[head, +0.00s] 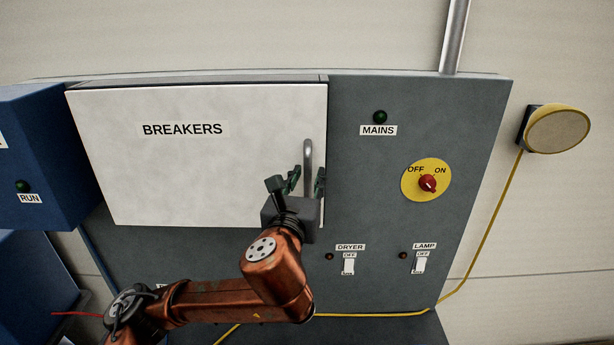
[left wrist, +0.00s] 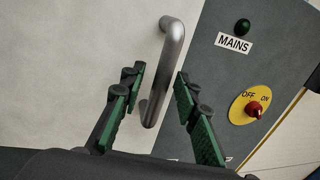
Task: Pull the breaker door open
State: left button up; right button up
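The white breaker door (head: 210,175), labelled BREAKERS, looks shut against the grey panel. Its vertical metal bar handle (head: 308,155) is near the door's right edge. My left gripper (head: 306,182) is open at the handle's lower part. In the left wrist view, the handle (left wrist: 165,70) stands between the two spread green-padded fingers (left wrist: 157,95), with a gap on each side. The door (left wrist: 70,60) also fills the left of that view. My right gripper is in neither view.
On the grey panel (head: 400,285) right of the door are a MAINS lamp (head: 380,117), a red rotary switch (head: 428,183) on a yellow disc, and DRYER (head: 349,266) and LAMP (head: 419,264) switches. A blue box (head: 45,160) stands left of the door.

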pick_arm(q)
grip_shut()
dwell(0.6)
